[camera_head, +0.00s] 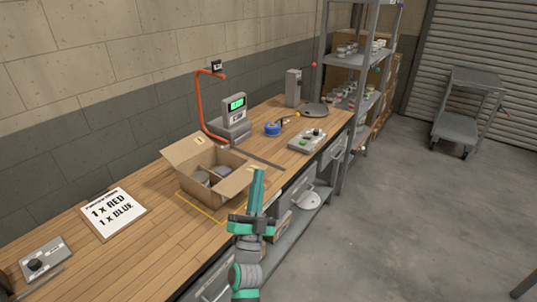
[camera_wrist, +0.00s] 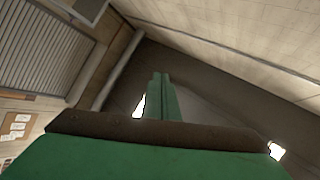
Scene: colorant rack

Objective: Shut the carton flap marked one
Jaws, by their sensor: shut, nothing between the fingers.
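An open cardboard carton (camera_head: 207,185) sits on the wooden workbench inside a yellow outline, with grey items in it. Its back flap stands up and bears a small label (camera_head: 200,141), too small to read surely. The front-right flap (camera_head: 237,184) sticks outward and also seems to carry a small label. My gripper (camera_head: 258,174) is green, points upward, and its fingers are together and empty, just right of that front-right flap; I cannot tell whether they touch. In the wrist view the closed fingers (camera_wrist: 160,78) point at the upper wall and ceiling; the carton is not seen there.
A scale with a green display (camera_head: 237,104) and an orange curved post (camera_head: 200,108) stand behind the carton. A sign (camera_head: 114,214) and a grey control box (camera_head: 45,259) lie left on the bench. Blue tape (camera_head: 272,129) and another box (camera_head: 307,141) lie right.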

